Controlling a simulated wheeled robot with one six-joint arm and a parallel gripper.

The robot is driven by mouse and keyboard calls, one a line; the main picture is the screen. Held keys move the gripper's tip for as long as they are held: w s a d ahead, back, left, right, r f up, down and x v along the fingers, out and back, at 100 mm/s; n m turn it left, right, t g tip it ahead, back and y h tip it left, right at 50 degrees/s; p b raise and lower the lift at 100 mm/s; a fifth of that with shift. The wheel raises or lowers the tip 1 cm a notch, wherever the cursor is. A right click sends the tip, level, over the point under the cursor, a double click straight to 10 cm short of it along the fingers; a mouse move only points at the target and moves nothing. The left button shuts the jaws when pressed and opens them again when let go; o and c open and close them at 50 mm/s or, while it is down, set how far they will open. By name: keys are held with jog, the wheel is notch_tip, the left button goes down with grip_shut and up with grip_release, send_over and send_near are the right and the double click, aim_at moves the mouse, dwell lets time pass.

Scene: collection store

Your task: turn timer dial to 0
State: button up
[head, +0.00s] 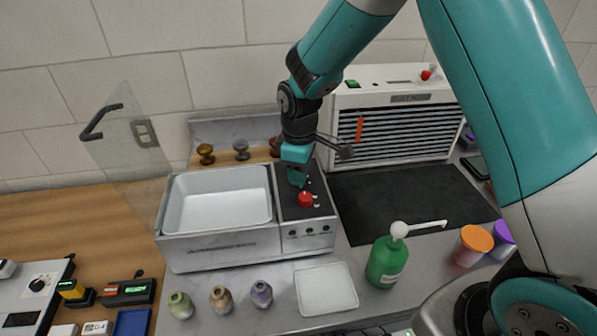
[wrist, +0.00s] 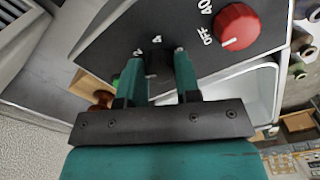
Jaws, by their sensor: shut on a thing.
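A steel tank unit (head: 222,244) with a white basin stands in the middle of the counter. Its dark control panel (head: 318,200) on the right carries a red knob (head: 305,199), which also shows large in the wrist view (wrist: 236,27) beside the print "OFF". My gripper (head: 297,179) points down at the panel just behind the red knob. In the wrist view my gripper's teal fingers (wrist: 158,62) stand a little apart, shut on the timer dial. The dial is dark and mostly hidden between the fingers, so its setting cannot be read. White marks show near the fingertips.
A clear lid (head: 125,150) with a dark handle stands raised left of the basin. A louvred cabinet (head: 392,125) is behind right. A green pump bottle (head: 386,264), white tray (head: 326,290) and small jars (head: 221,299) stand in front. The dark mat (head: 405,200) is clear.

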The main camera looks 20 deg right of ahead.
jog(key=n, duration=0.4)
jog(key=shift+w+r+n, duration=0.1)
jog(key=shift+w+n, duration=0.05)
jog(key=shift+n, duration=0.15)
dwell(0.5)
jog(key=o, duration=0.9)
notch_tip(320, 180, up, 17)
jog(key=b, duration=0.3)
jog(key=shift+r, duration=0.15)
